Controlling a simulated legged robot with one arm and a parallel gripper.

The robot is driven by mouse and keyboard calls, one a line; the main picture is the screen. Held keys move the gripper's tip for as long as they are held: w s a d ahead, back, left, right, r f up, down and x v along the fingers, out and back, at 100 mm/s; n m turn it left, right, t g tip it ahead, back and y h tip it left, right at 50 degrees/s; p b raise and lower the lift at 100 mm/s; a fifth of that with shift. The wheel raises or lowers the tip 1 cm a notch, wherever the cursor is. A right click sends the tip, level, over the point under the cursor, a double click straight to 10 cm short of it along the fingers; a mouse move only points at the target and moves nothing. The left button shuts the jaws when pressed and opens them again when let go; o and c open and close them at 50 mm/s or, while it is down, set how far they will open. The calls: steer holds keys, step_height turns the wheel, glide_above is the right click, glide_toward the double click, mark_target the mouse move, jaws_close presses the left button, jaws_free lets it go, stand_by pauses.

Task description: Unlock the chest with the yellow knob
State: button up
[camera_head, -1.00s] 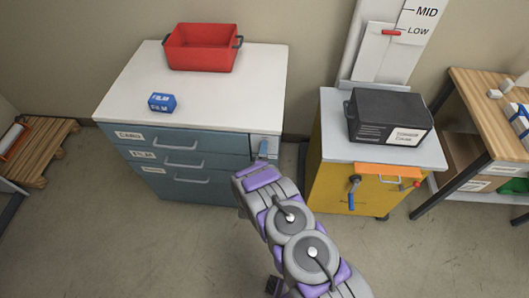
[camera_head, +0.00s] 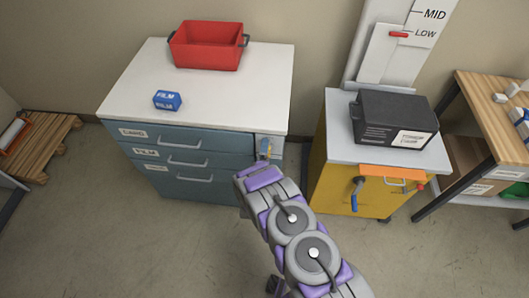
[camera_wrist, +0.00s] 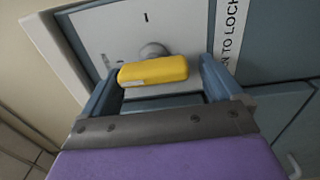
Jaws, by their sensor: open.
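The chest (camera_head: 200,172) is a blue-grey drawer cabinet with a white top, left of centre in the head view. Its yellow knob (camera_wrist: 153,69) shows in the wrist view, a bar mounted on a light plate (camera_wrist: 110,40) and lying roughly level across the picture. My gripper (camera_wrist: 160,82) is open, with one blue finger on each side of the knob. The knob lies between the fingers near their tips; I cannot tell whether either finger touches it. In the head view my gripper (camera_head: 264,150) is at the chest's upper right front, and the arm hides part of that corner.
A red bin (camera_head: 208,50) and a blue film box (camera_head: 167,100) stand on the chest top. To the right is a yellow cabinet (camera_head: 335,190) with a black case (camera_head: 385,115) on it. A wooden table (camera_head: 490,90) stands farther right. The floor at left front is clear.

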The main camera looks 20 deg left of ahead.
steer(key=shift+s+d+r, duration=0.1)
steer(key=shift+s+d, duration=0.2)
steer(key=shift+d, duration=0.15)
steer(key=p+v, duration=0.3)
steer(key=v, duration=1.3)
steer(key=shift+s+a, duration=0.3)
steer(key=shift+s, duration=0.1)
steer(key=shift+a+f, duration=0.1)
steer(key=shift+f, duration=0.15)
